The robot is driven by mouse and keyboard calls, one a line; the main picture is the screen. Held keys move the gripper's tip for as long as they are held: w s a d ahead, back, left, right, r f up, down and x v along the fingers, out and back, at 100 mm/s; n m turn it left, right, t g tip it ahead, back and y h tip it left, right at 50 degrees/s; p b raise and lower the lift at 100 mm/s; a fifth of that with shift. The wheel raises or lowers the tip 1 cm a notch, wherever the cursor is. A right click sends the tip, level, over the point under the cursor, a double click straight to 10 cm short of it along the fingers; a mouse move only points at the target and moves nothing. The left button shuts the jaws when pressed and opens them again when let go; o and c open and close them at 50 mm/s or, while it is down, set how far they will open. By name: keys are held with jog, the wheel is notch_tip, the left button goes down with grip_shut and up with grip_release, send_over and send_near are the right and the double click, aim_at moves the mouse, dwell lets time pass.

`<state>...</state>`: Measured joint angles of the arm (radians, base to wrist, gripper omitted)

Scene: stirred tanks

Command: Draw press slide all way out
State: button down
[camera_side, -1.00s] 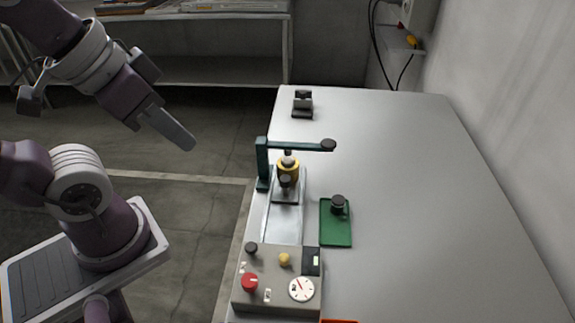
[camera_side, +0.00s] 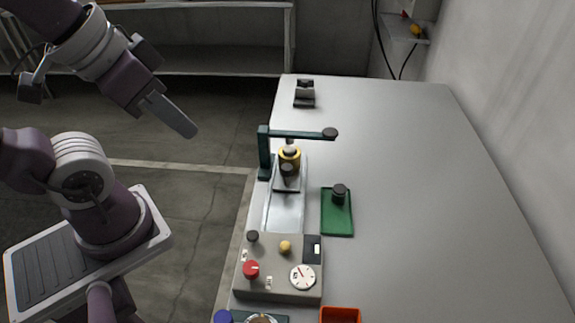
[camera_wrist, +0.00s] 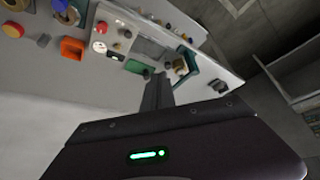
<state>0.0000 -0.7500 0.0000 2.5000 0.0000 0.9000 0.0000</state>
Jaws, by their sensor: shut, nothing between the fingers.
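The press (camera_side: 264,150) is a teal frame with a horizontal lever ending in a dark knob, at the table's left edge. Under the lever is a yellow collar (camera_side: 289,158). The slide (camera_side: 286,184) is a grey plate with a dark knob, at the far end of a pale metal track (camera_side: 283,212), beneath the collar. My gripper (camera_side: 192,132) is shut and empty, in the air left of the press and apart from it. In the wrist view my gripper's fingers (camera_wrist: 158,90) point toward the table, and the press (camera_wrist: 190,66) shows just beyond them, small and partly unclear.
A control box (camera_side: 279,268) with a red knob and a dial stands at the track's near end. A green tray (camera_side: 337,222) with a dark weight lies right of the track. An orange bin (camera_side: 341,315) is nearer. A small dark stand (camera_side: 304,94) is at the back. The table's right side is clear.

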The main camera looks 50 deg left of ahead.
jog(key=c, duration=1.9)
grip_release()
jog(key=shift+c, duration=0.2)
jog(key=o, duration=0.7)
jog(key=w, duration=0.2)
jog(key=w+n+g, duration=0.1)
jog(key=w, duration=0.2)
jog(key=w+f+n+g, duration=0.1)
jog(key=w, duration=0.2)
jog(key=shift+w+a+f, duration=0.1)
jog(key=shift+o, duration=0.2)
jog(key=n+g, duration=0.4)
send_over(287, 168)
notch_tip(287, 168, down, 13)
jog(key=shift+r, duration=0.15)
notch_tip(287, 168, down, 7)
jog(key=shift+r, duration=0.1)
jog(key=shift+f, duration=0.3)
jog(key=shift+c, duration=0.5)
